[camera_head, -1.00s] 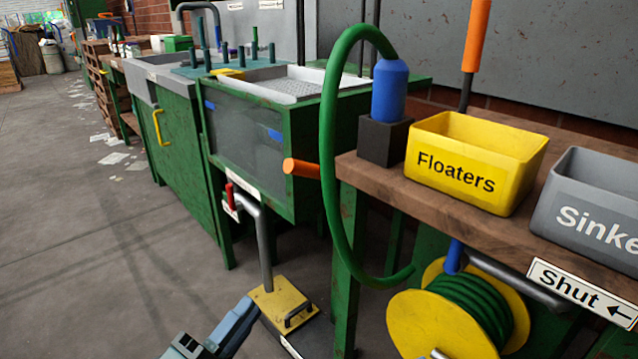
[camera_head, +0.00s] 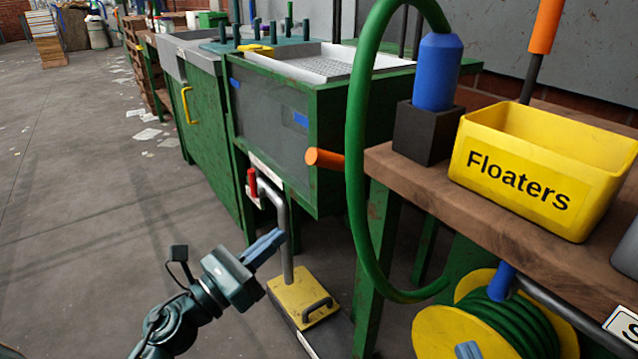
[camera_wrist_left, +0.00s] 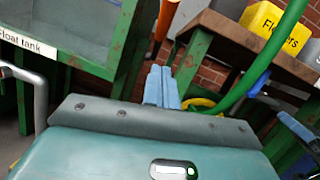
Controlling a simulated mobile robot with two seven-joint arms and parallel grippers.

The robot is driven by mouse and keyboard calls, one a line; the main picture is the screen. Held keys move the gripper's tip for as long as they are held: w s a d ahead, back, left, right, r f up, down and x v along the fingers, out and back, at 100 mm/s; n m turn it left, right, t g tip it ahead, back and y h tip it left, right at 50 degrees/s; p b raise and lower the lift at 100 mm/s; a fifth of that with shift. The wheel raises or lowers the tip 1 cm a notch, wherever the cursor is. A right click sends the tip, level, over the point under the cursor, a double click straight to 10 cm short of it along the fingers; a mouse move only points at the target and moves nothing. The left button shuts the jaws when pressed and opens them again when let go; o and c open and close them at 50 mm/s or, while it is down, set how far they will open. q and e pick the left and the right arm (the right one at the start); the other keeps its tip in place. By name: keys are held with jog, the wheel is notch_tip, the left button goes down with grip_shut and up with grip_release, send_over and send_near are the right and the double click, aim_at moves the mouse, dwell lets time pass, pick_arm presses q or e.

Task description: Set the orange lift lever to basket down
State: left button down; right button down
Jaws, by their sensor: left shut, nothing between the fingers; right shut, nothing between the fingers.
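An orange handle (camera_head: 325,158) sticks out to the left at the near end of the green float tank, under its tray, beside the green hose. A second orange grip (camera_head: 546,25) tops an upright dark rod behind the yellow bin. I cannot read a label saying which is the lift lever. My left gripper (camera_head: 278,237) is shut and empty, left of and below the first handle and apart from it. In the left wrist view its blue fingers (camera_wrist_left: 161,85) are together, with an orange piece (camera_wrist_left: 166,18) beyond. Only a tip of my right gripper (camera_head: 468,351) shows at the bottom edge.
A red-handled grey pipe (camera_head: 286,235) rises from a yellow block (camera_head: 303,297) close to my left gripper. A green hose (camera_head: 355,150) arches down to a yellow reel (camera_head: 450,330). The yellow Floaters bin (camera_head: 540,185) stands on a wooden bench (camera_head: 420,185).

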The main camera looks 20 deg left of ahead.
pick_arm(q)
jog(key=a+r+p+x, duration=0.1)
jog(key=r+p+x, duration=0.1)
jog(key=x, duration=1)
jog(key=shift+d+r+p, duration=0.15)
jog(key=shift+r+p, duration=0.3)
jog(key=shift+p, duration=0.35)
pick_arm(e)
jog(key=shift+d+f+n+h, duration=0.2)
jog(key=shift+d+n+h, duration=0.2)
jog(key=shift+h, duration=0.1)
pick_arm(q)
jog(key=shift+r, duration=0.1)
pick_arm(e)
jog(key=shift+r, duration=0.15)
